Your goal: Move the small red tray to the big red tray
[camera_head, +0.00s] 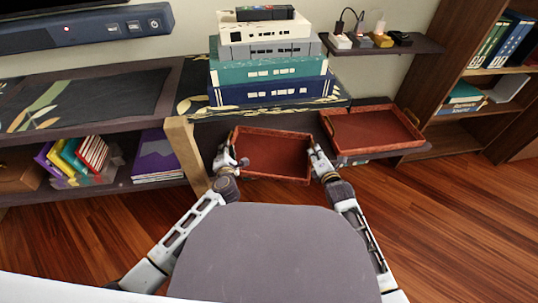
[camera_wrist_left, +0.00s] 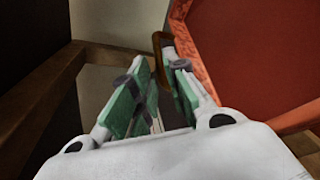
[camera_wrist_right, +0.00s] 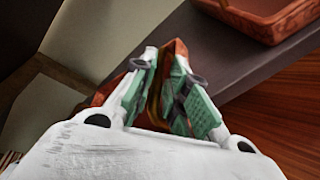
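The small red tray (camera_head: 272,153) is between my two grippers in the head view, below the stack of boxes. My left gripper (camera_head: 226,160) is at its left end. In the left wrist view the fingers (camera_wrist_left: 157,72) close around its brown handle, with the red tray floor (camera_wrist_left: 262,55) to the right. My right gripper (camera_head: 318,158) is at its right end. The big red tray (camera_head: 372,131) rests on a dark shelf to the right, empty. It also shows in the right wrist view (camera_wrist_right: 262,22).
Stacked boxes (camera_head: 268,75) stand behind the small tray. A wooden post (camera_head: 187,152) is close to my left gripper. A small wall shelf (camera_head: 395,45) holds chargers above the big tray. A bookcase (camera_head: 462,75) stands at right. The wooden floor (camera_head: 440,220) is clear.

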